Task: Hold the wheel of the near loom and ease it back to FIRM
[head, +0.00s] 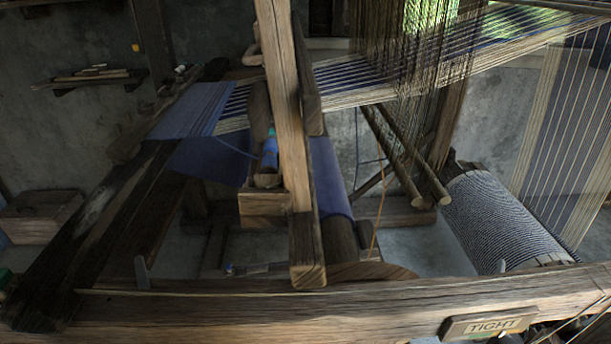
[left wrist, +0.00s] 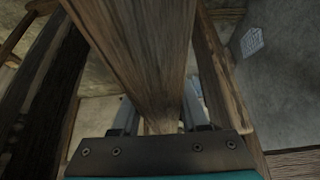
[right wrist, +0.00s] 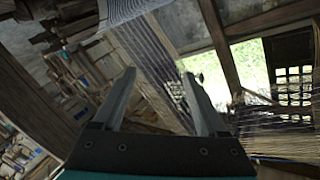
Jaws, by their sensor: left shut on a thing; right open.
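The near loom's front rail (head: 250,312) runs across the bottom of the head view. A sign (head: 490,325) at its right end reads TIGHT. A rounded wooden edge (head: 375,271) shows above the rail, perhaps the wheel's rim; the rest is hidden. In the left wrist view my left gripper (left wrist: 158,105) is shut on a wooden piece (left wrist: 145,50) that passes between its fingers; I cannot tell which part of the wheel it is. In the head view I cannot make this grip out clearly. My right gripper (right wrist: 159,75) is open and empty in the right wrist view.
A thick upright post (head: 285,110) stands mid-view. Blue cloth (head: 190,110) lies left of it and a patterned warp roll (head: 500,220) at right. Threads stretch across the top. A dark slanting beam (head: 90,235) stands at left. A shelf (head: 92,78) hangs on the wall.

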